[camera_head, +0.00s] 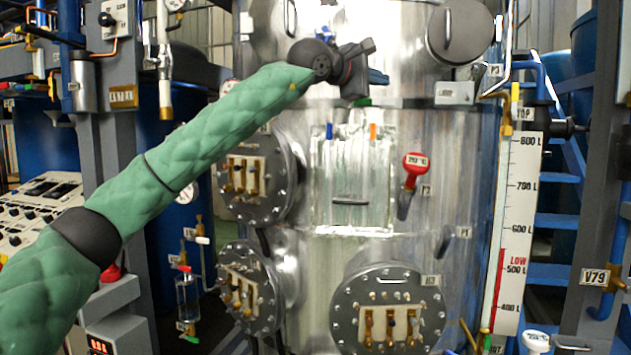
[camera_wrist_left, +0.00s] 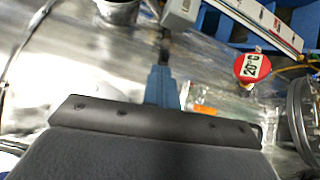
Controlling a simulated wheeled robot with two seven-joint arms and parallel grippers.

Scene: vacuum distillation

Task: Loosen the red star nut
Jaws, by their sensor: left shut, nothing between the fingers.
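My left arm reaches in from the left, and its dark gripper (camera_head: 378,77) is in front of the upper part of the steel vessel (camera_head: 460,140). In the left wrist view its blue fingers (camera_wrist_left: 162,80) are together, with nothing between them. I cannot make out a red star-shaped nut in either view; the gripper covers part of the vessel. A red round-headed piece with a white label (camera_head: 415,162) sits on the vessel front, below and right of the gripper.
Round flanges with brass fittings (camera_head: 262,175) (camera_head: 390,315) stick out from the vessel. A white level scale (camera_head: 520,230) stands at its right, beside blue steps (camera_head: 560,220). A control panel (camera_head: 40,205) is at the left. The vessel front below the gripper holds a clear panel (camera_head: 350,180).

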